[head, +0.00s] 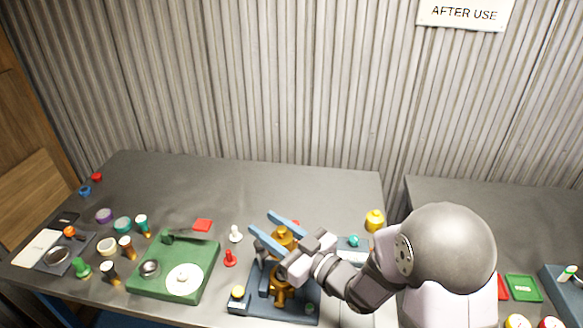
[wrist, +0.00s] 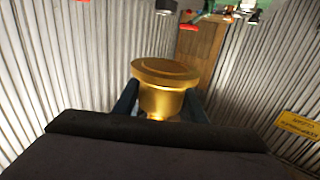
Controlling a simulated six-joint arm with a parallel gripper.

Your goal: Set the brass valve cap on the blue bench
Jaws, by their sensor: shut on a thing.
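My gripper (head: 261,221) is shut on the brass valve cap (head: 283,234), whose wide round rim and narrower body sit between the two blue fingers. The cap (wrist: 165,85) also shows close up in the wrist view, between the finger ends. In the head view the gripper is over a dark blue slab (head: 243,308), which looks like the blue bench. A brass valve body (head: 281,292) stands on this slab, partly hidden by my gripper. I cannot tell the height of the cap above the slab.
A green tray (head: 208,286) with a white disc lies left of the slab. A red piece (head: 230,258) and a white piece (head: 236,233) stand between them. A yellow piece (head: 375,220) stands behind my arm. Several small parts crowd the table's left side.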

